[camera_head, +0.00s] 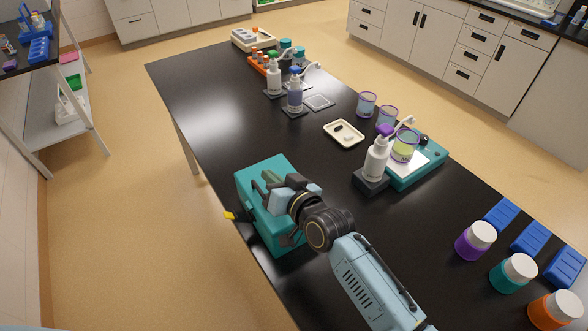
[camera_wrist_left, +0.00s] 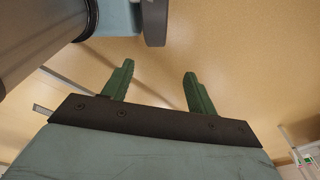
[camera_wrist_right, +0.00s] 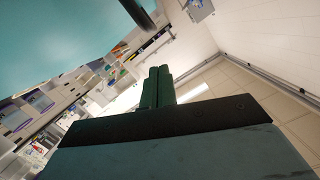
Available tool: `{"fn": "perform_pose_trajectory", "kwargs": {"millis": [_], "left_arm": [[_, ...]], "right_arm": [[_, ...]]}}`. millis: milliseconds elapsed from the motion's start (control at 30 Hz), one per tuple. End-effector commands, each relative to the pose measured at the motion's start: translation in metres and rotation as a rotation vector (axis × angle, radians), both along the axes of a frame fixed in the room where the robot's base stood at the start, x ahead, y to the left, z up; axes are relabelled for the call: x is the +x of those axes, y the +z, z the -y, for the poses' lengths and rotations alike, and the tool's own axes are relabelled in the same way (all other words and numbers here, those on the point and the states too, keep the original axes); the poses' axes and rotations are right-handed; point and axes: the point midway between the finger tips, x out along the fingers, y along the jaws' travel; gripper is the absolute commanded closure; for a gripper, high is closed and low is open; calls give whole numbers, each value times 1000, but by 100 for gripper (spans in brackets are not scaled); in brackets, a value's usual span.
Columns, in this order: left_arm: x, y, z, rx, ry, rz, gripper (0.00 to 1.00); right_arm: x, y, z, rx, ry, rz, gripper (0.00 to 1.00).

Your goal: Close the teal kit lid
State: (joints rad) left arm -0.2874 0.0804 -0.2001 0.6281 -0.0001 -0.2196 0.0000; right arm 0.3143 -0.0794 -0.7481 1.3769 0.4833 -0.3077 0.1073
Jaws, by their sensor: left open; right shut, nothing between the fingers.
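The teal kit (camera_head: 262,222) is a box near the left edge of the black table in the head view. Its upper part, which looks like the lid (camera_head: 278,163), is partly hidden by my right gripper (camera_head: 267,184). I cannot tell whether the lid is fully down. My right gripper is over the kit, its green fingers together and empty; contact is unclear. The right wrist view shows these fingers (camera_wrist_right: 158,72) below a broad teal surface (camera_wrist_right: 55,40). My left gripper (camera_wrist_left: 155,78) is open and empty above the floor in the left wrist view.
A black tab with a yellow tip (camera_head: 231,216) sticks out left of the kit. A white bottle (camera_head: 375,160) on a dark base and a teal-edged scale (camera_head: 425,165) stand to the right. A cream tray (camera_head: 344,133) lies behind. The table's far left is clear.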

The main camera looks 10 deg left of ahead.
Motion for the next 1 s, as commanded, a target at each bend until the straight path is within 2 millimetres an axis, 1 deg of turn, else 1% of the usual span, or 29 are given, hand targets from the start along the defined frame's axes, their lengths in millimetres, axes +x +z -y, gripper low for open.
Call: {"fn": "perform_pose_trajectory", "kwargs": {"millis": [100, 200, 300, 600, 1000], "left_arm": [[-7, -1, 0, 0, 0, -10, 42], [-15, -2, -1, 2, 0, -21, 42], [-18, -3, -1, 2, 0, -27, 42], [-18, -5, -1, 2, 0, -26, 42], [-14, -5, -1, 2, 0, -21, 42]], "right_arm": [[-5, -10, -7, -59, 0, 54, 100], [-8, -16, -10, -100, -1, 94, 100], [-9, -22, -11, -99, -2, 91, 100], [-13, -29, -15, -96, -3, 90, 100], [-13, -30, -15, -96, -3, 89, 100]]}}
